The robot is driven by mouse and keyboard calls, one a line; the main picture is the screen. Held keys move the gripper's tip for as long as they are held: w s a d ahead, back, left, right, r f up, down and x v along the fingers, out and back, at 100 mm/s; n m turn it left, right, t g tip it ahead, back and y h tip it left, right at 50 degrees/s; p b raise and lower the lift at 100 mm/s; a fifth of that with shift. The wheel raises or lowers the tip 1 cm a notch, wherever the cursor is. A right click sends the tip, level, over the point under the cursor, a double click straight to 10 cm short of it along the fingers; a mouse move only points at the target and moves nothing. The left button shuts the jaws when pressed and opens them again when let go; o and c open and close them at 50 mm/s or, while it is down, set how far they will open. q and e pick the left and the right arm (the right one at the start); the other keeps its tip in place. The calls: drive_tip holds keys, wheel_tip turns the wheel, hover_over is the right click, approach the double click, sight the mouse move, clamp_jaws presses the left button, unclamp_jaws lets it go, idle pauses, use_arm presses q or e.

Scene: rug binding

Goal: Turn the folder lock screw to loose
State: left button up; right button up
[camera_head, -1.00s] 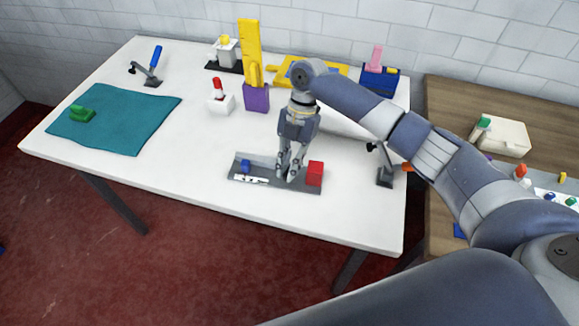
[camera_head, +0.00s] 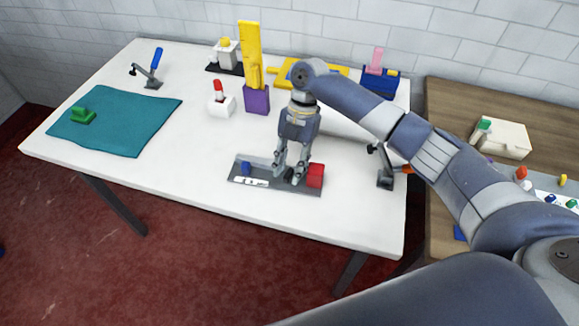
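My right gripper (camera_head: 288,175) points down over the middle of a grey tray (camera_head: 263,182) near the front of the white table. Its two fingers are spread, with a small dark part (camera_head: 288,173) visible between them; I cannot tell whether they touch it. The tray also holds a small blue piece (camera_head: 246,168), a white strip with dark marks (camera_head: 251,181) and a red block (camera_head: 315,175) just right of the fingers. I cannot tell for sure which piece is the folder lock screw. My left gripper is not in view.
A teal cloth (camera_head: 118,120) with a green piece (camera_head: 83,116) lies left. A purple holder with a yellow upright (camera_head: 257,98) and a white piece with a red top (camera_head: 221,104) stand behind the tray. A dark clamp (camera_head: 384,178) stands right. The table's front left is clear.

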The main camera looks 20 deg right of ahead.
drive_tip(key=v, duration=1.1)
drive_tip(key=shift+r, duration=0.25)
drive_tip(key=shift+f, duration=0.1)
